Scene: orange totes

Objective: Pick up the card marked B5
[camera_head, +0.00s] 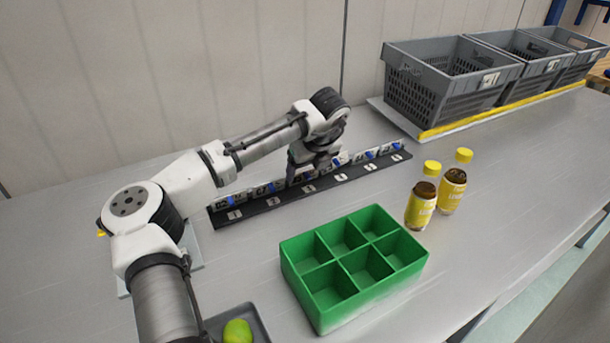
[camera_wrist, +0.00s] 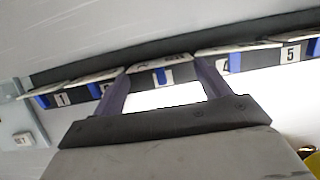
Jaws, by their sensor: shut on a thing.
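A row of white cards with blue parts (camera_head: 372,153) stands in a long black rack (camera_head: 275,201) on the table. My gripper (camera_head: 312,170) is over the middle of the rack, pointing down. In the wrist view its two fingers (camera_wrist: 163,88) are closed on one card (camera_wrist: 160,66), which lies between them in line with the row. I cannot read the marking on this card or make out which one is B5. Number labels sit along the rack, with 4 (camera_wrist: 225,66) and 5 (camera_wrist: 290,53) to the right of the fingers.
A green six-compartment box (camera_head: 352,290) stands in front of the rack. Two yellow-capped bottles (camera_head: 421,205) stand to its right. Grey crates (camera_head: 445,105) line the back right. A dark tray (camera_head: 260,322) with a green fruit (camera_head: 237,332) is at the front. A wall is behind.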

